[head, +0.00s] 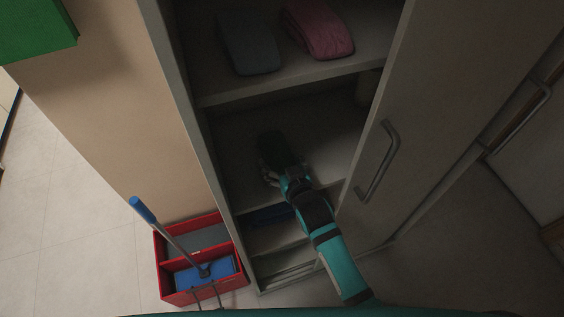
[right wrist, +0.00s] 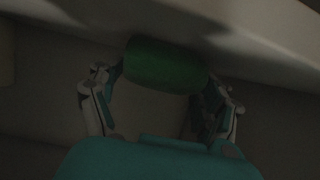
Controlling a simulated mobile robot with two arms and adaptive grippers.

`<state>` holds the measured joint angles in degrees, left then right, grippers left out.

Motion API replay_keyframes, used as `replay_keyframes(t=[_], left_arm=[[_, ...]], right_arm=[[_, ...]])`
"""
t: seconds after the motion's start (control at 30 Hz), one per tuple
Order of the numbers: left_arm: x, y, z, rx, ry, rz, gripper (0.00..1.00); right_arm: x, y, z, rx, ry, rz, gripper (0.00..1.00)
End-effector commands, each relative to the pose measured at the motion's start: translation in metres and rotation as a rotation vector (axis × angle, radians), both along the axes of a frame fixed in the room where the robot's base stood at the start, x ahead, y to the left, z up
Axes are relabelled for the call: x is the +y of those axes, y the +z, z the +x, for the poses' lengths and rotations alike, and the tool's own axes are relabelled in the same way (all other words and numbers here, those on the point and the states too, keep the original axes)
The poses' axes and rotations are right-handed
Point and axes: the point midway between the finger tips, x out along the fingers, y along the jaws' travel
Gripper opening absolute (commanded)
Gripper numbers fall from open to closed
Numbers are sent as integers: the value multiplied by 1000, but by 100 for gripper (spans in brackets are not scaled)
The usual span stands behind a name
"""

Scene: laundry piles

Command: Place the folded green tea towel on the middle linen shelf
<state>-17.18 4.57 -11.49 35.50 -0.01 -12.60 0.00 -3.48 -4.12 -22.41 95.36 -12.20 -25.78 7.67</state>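The folded green tea towel (head: 272,148) looks like a dark, rounded bundle inside the open cupboard, above the middle shelf (head: 235,140). In the right wrist view the green towel (right wrist: 165,64) spans the gap between the fingertips. My right gripper (head: 277,169) reaches into the cupboard, with a finger on each side of the towel. In the right wrist view my right gripper (right wrist: 164,84) appears shut on it. Deep shade hides whether the towel's underside touches the shelf. My left gripper is not in view.
The upper shelf (head: 290,83) holds a grey folded cloth (head: 249,42) and a pink one (head: 319,27). A blue item (head: 270,214) lies below. The open door (head: 425,130) stands right of my arm. A red caddy (head: 176,299) with a blue-handled mop (head: 143,209) stands at left.

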Motion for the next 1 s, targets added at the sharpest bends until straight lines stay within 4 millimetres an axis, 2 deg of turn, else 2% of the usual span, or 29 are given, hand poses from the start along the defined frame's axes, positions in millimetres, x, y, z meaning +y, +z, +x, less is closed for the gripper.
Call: replay_keyframes(t=[0.03, 0.13, 0.17, 0.47, 0.53, 0.67, 1.0], left_arm=[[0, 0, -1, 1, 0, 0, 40], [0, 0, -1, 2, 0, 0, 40], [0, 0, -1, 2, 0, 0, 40], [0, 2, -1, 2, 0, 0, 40], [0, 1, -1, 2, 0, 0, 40], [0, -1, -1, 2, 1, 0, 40], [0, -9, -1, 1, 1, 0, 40]], right_arm=[[0, 0, 0, 1, 0, 0, 85], [0, 0, 0, 2, 0, -1, 98], [0, 0, 0, 1, 0, 0, 100], [0, 3, 0, 0, 0, -1, 100], [-2, 4, -5, 1, 0, -1, 100], [-8, 11, -23, 1, 0, 0, 100], [-29, 37, -85, 2, 0, -1, 100]])
